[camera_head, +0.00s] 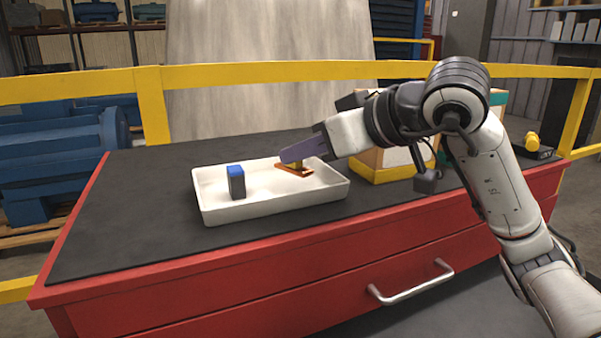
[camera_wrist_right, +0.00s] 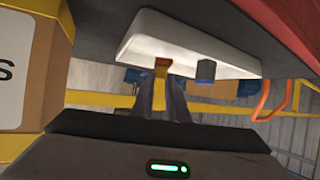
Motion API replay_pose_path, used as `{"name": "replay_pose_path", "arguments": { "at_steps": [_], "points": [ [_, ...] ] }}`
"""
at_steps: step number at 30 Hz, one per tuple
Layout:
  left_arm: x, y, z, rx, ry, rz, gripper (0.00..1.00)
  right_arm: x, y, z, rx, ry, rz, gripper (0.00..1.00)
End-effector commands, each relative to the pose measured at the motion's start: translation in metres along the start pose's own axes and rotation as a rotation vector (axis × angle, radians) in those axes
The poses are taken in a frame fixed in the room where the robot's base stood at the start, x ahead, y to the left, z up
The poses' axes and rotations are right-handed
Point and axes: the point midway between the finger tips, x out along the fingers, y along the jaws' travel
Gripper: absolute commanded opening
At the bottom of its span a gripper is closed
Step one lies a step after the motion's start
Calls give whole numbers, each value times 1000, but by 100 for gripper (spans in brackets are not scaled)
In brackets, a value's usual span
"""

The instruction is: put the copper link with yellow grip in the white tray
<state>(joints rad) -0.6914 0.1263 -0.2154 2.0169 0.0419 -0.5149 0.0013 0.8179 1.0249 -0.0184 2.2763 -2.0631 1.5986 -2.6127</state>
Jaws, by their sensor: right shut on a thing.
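The copper link with yellow grip (camera_head: 294,170) is a flat orange-brown piece with a yellow grip on top. My right gripper (camera_head: 290,157) is shut on the grip, and its fingers hide part of it. The link is at the right back part of the white tray (camera_head: 275,208), within its rim; I cannot tell whether it touches the floor. In the wrist view, the yellow grip (camera_wrist_right: 159,92) is between the fingers, with the tray (camera_wrist_right: 230,52) beyond it. My left gripper is not in view.
A dark block with a blue top (camera_head: 236,182) stands upright in the left part of the tray. A yellow-and-tan box (camera_head: 385,166) stands to the tray's right, under my right arm. A yellow-knobbed item (camera_head: 533,145) sits far right. The dark bench top (camera_head: 115,220) is clear on the left.

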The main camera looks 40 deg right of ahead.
Motion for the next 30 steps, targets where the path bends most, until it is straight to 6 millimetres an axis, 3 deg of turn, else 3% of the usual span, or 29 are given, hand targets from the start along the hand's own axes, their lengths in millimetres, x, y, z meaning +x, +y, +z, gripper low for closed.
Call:
{"name": "replay_pose_path", "arguments": {
  "at_steps": [1, 4, 16, 17, 20, 30],
  "points": [
    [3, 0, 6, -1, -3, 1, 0, 6, -1, 11, 0, -3, -4, 0],
    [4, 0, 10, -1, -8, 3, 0, 11, -1, 20, 1, -1, -3, 0],
    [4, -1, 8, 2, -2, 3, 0, 13, 0, 25, -1, 1, 1, 0],
    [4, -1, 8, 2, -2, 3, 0, 12, 0, 24, 0, 0, 0, 17],
    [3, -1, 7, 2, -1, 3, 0, 12, 0, 23, 0, 0, 0, 32],
    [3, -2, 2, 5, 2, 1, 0, 11, -1, 21, 0, 0, -1, 32]
  ]
}}
